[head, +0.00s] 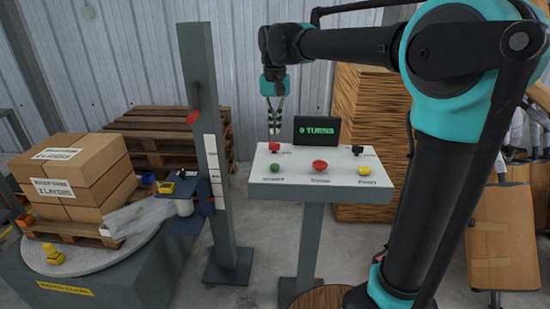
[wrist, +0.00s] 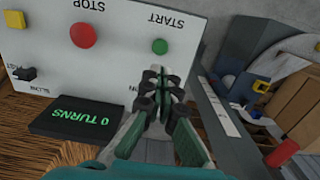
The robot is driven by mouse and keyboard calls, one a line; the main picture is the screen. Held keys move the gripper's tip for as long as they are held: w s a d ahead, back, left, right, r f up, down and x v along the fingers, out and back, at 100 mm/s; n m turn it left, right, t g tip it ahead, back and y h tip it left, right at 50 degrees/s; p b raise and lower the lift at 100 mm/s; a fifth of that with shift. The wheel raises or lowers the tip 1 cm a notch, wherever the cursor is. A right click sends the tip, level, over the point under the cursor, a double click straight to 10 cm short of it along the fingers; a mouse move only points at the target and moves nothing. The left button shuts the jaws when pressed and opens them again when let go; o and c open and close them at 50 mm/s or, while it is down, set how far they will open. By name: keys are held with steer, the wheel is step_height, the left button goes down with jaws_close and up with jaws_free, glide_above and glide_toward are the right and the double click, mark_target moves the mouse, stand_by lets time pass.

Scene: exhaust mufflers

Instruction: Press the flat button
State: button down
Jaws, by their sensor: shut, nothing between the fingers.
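The pale control panel (head: 300,190) stands on a grey post. It carries a small green button (head: 275,168) labelled START, a larger red domed button (head: 319,166) labelled STOP and a yellow button (head: 364,170) at the right. In the wrist view the green button (wrist: 160,46), red button (wrist: 84,35) and yellow square button (wrist: 14,19) also show. My gripper (head: 274,132) is shut and empty above the panel's back left. In the wrist view its fingertips (wrist: 160,74) appear just beside the green button, apart from it. I cannot tell which button is the flat one.
A black display (head: 320,130) reading "0 TURNS" stands at the panel's back edge. A black switch (head: 357,149) is at the panel's back right. A grey column (head: 210,140) stands left of the panel. Stacked boxes (head: 75,175) sit on a turntable farther left.

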mark_target(275, 165)
step_height(275, 165, down, 12)
steer(key=shift+r, duration=0.25)
steer(key=shift+f, duration=0.1)
